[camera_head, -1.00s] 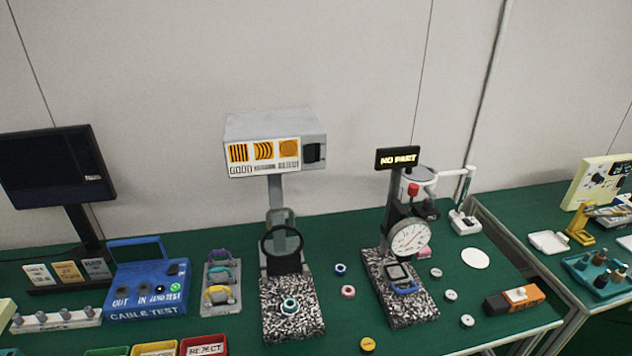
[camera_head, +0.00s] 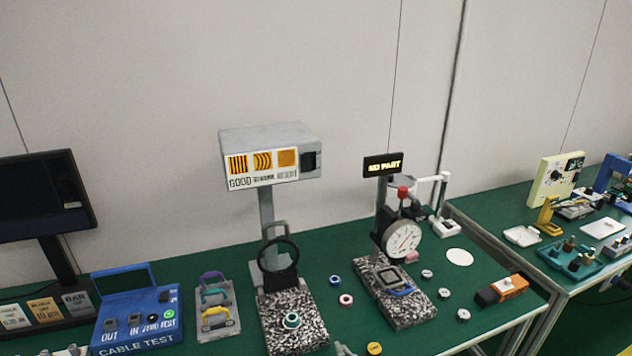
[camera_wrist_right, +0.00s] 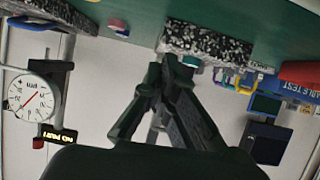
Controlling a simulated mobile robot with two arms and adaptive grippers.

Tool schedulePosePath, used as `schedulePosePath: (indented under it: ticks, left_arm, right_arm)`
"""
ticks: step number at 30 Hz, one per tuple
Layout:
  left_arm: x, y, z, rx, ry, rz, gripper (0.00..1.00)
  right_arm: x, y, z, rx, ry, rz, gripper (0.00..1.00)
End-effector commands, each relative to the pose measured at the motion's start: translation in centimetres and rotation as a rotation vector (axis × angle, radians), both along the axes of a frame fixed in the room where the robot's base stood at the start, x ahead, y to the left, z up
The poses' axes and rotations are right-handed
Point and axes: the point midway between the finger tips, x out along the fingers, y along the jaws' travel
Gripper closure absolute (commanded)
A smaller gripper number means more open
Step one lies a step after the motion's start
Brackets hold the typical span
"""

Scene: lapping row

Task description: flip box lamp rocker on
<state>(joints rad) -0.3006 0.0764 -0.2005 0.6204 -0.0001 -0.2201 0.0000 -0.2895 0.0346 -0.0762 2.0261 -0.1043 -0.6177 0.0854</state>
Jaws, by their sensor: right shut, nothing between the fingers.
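The box lamp (camera_head: 270,136) is a grey box on a post, with orange pattern cards and GOOD lettering on its front. A black rocker (camera_head: 309,161) sits at the right end of that front. Its tilt is too small to read. The post rises behind a black ring lens (camera_head: 278,255) over a speckled base (camera_head: 312,328). In the right wrist view my right gripper (camera_wrist_right: 170,62) is shut and empty, with the speckled base (camera_wrist_right: 205,42) just beyond its tips. The box lamp is not visible there. My left gripper is not in view.
A dial gauge stand (camera_head: 403,237) with a NO PART sign (camera_head: 383,166) stands right of the lamp. A blue cable tester (camera_head: 137,310) and a dark monitor (camera_head: 42,195) are to the left. Small rings and an orange-black block (camera_head: 501,290) lie on the green table.

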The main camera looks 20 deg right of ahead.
Motion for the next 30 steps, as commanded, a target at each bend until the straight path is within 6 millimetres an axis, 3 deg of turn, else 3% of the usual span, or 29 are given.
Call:
schedulePosePath:
  ticks: [3, 7, 12, 15, 21, 30]
  left_arm:
    - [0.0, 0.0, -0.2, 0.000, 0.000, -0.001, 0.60]
    - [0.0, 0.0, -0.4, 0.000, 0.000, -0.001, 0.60]
    - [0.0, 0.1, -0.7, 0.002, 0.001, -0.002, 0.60]
    - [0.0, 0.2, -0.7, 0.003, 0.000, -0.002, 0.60]
    - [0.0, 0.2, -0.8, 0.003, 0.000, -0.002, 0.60]
    - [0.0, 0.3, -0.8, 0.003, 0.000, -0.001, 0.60]
  right_arm:
    - [3.7, -0.1, 5.3, 0.020, -0.221, -0.013, 1.00]
    - [6.7, -0.2, 12.9, 0.041, -0.514, -0.016, 1.00]
    - [7.6, 0.0, 21.6, 0.060, -0.849, -0.002, 1.00]
    - [7.3, 0.1, 25.0, 0.064, -0.984, 0.009, 1.00]
    - [6.6, 0.3, 27.8, 0.069, -1.105, 0.024, 1.00]
    - [6.5, 0.3, 28.0, 0.069, -1.113, 0.025, 1.00]
